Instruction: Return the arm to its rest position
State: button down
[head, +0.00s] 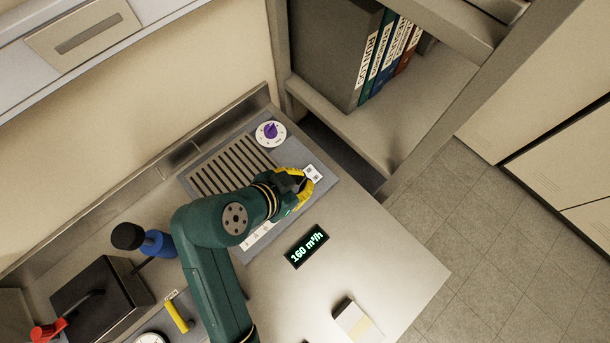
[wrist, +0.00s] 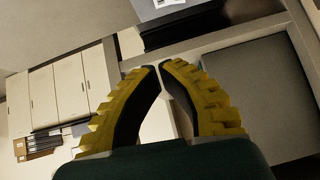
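My green arm reaches over the bench in the head view. The fingers bow apart lower down.
A slotted grille (head: 230,164) and a purple knob (head: 270,132) lie beside the arm. A display (head: 306,246) reads 160 m³/h. A black box (head: 102,297) and blue-black handle (head: 157,243) stand left. Shelves with binders (head: 380,55) rise behind; the right bench top is mostly clear.

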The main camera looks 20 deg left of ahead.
dwell(0.4)
jog(key=w+d+r+m+t, duration=0.1)
jog(key=w+d+r+t, duration=0.1)
jog(key=d+r, duration=0.4)
jog(key=w+d+r+m+t, duration=0.1)
jog(key=w+d+r+t, duration=0.1)
jog(key=d+r, duration=0.4)
jog(key=w+d+r+m+t, duration=0.1)
jog(key=w+d+r+t, duration=0.1)
jog(key=d+r, duration=0.4)
jog(key=shift+w+r, duration=0.65)
jog(key=shift+r, duration=0.15)
jog(key=s+a+r+n+t+y, duration=0.1)
jog(key=s+r+n+t, duration=0.15)
jog(key=r, duration=0.35)
jog(key=s+a+r+n+t+y+p, duration=0.1)
jog(key=s+r+n+t, duration=0.15)
jog(key=r, duration=0.35)
jog(key=s+a+r+n+t+y, duration=0.1)
jog(key=s+r+n+t, duration=0.1)
jog(key=r+n+t, duration=0.3)
notch_tip(320, 180, up, 26)
jog(key=m+g+p, duration=0.1)
jog(key=g+p, duration=0.1)
jog(key=p, duration=2.4)
jog(key=shift+w+d+r+m, duration=0.2)
jog(key=shift+w+d+m, duration=0.1)
jog(key=shift+w, duration=0.05)
